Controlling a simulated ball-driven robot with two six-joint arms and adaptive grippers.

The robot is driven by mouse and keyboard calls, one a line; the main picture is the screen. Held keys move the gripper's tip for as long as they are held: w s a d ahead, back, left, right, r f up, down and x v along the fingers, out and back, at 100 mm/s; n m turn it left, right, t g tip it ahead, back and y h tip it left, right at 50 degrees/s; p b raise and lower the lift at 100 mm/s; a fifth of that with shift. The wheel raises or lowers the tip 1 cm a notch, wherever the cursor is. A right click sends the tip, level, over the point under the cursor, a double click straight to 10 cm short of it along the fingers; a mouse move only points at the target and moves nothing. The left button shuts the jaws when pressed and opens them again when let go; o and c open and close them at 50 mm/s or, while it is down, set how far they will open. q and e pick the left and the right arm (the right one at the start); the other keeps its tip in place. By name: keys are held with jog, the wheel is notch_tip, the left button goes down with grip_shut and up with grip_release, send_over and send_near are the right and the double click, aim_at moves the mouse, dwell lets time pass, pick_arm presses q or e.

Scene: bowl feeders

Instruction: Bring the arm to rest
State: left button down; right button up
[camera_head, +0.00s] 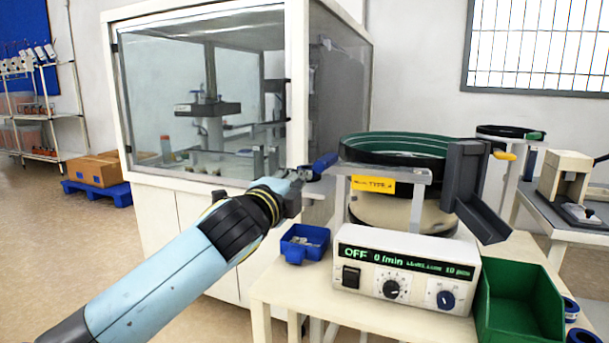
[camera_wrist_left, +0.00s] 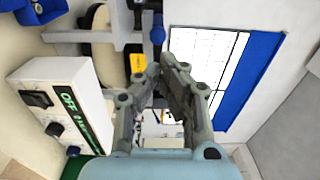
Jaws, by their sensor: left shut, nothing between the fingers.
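My left arm comes in from the lower left in the head view. Its gripper (camera_head: 305,173) is in the air between the glass-walled cabinet and the bowl feeder. The gripper is shut with nothing held. In the left wrist view the fingers (camera_wrist_left: 166,68) show close up from behind. A blue handle-like part (camera_head: 325,161) shows just past the fingertips; it also shows in the wrist view (camera_wrist_left: 157,30). I cannot tell whether the fingers touch it. My right gripper is not in view.
The bowl feeder (camera_head: 398,150) stands behind a control box (camera_head: 405,270) reading OFF. A small blue bin (camera_head: 304,243) and a green bin (camera_head: 520,305) sit on the table (camera_head: 270,290). The cabinet (camera_head: 296,90) stands behind my arm. Open floor (camera_head: 60,250) lies at the left.

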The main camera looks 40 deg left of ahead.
pick_arm(q)
jog(key=s+f+n+g, duration=0.25)
jog(key=s+f, duration=0.35)
jog(key=f, duration=0.7)
jog(key=s+f+n+g+h, duration=0.1)
jog(key=s+f+g, duration=0.45)
jog(key=f, duration=0.85)
jog(key=s+f+n+g, duration=0.1)
jog(key=s+f, duration=0.7)
jog(key=f, duration=0.5)
jog(key=s+d+f+n+g, duration=0.2)
jog(key=s+f, duration=0.4)
jog(key=s, duration=0.6)
jog(key=s+d+f+n+g+h, duration=0.1)
jog(key=s+f+n+g, duration=0.2)
jog(key=s, duration=0.9)
jog(key=s+d+f+n+g+h, duration=0.1)
jog(key=s+f+n, duration=0.4)
jog(key=s+f, duration=0.6)
jog(key=shift+s+d+g, duration=0.8)
jog(key=shift+s+g, duration=0.2)
jog(key=shift+g, duration=0.1)
jog(key=shift+n, duration=0.25)
